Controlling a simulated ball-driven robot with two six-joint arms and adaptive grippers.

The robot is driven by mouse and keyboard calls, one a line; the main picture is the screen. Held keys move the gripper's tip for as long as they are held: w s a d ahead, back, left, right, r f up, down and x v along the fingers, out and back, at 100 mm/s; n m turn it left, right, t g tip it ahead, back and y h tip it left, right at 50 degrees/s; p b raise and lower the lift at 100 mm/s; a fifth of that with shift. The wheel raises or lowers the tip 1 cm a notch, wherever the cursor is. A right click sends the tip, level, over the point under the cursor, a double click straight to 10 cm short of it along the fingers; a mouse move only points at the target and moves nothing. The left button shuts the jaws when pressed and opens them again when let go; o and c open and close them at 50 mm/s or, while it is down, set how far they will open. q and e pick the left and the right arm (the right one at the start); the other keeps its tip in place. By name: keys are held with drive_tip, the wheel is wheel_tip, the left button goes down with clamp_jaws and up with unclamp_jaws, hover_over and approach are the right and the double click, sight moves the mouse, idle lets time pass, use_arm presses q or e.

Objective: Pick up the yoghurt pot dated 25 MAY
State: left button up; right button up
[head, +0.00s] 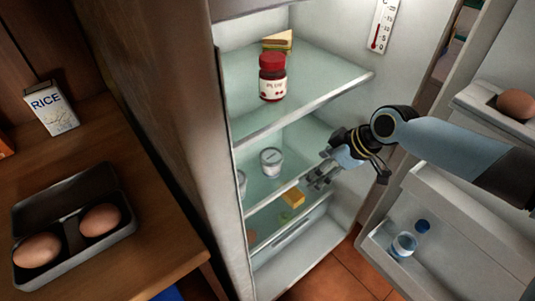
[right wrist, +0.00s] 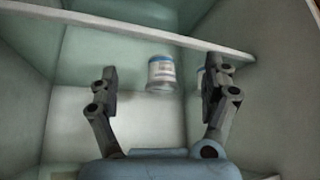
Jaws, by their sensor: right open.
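A white yoghurt pot (head: 271,161) stands on the middle glass shelf of the open fridge. A second pot (head: 241,183) shows partly at the shelf's left, cut by the fridge wall. No date is readable on either. My right gripper (head: 320,170) is open and empty at the front of that shelf, to the right of the first pot. In the right wrist view a blurred pot with a blue rim (right wrist: 161,75) appears between the open fingers, beyond them. Another pot (right wrist: 200,78) is mostly hidden behind the right finger. My left gripper is not in view.
The upper shelf (head: 330,84) holds a red-lidded jar (head: 272,78) and a sandwich (head: 278,41). A yellow block (head: 292,198) lies below the pots. The open door (head: 450,205) holds an egg (head: 516,103) and a bottle (head: 403,245). A wooden counter (head: 150,190) is left.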

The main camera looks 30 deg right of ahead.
sight(273, 156)
drive_tip(key=w+a+b, duration=0.1)
drive_tip(key=w, duration=0.1)
drive_tip(key=w+a+b, duration=0.1)
drive_tip(key=w, duration=0.1)
drive_tip(key=w+a, duration=0.1)
drive_tip(key=w, duration=0.1)
drive_tip(key=shift+w+a+f+b, duration=0.2)
drive_tip(key=shift+w+a+b, duration=0.05)
drive_tip(key=shift+w+b, duration=0.15)
drive_tip(key=w+b, duration=0.1)
drive_tip(key=w+a, duration=0.1)
drive_tip(key=shift+w+a+f+b, duration=0.1)
drive_tip(key=shift+w+a+b, duration=0.1)
drive_tip(key=shift+w+b, duration=0.15)
drive_tip(key=b+x, duration=0.2)
drive_tip(key=b, duration=0.1)
drive_tip(key=shift+w+f, duration=0.1)
drive_tip(key=shift+f, duration=0.2)
drive_tip(key=shift+a, duration=0.1)
drive_tip(key=shift+r, duration=0.1)
drive_tip(key=c, duration=1.2)
drive_tip(key=shift+o, duration=0.2)
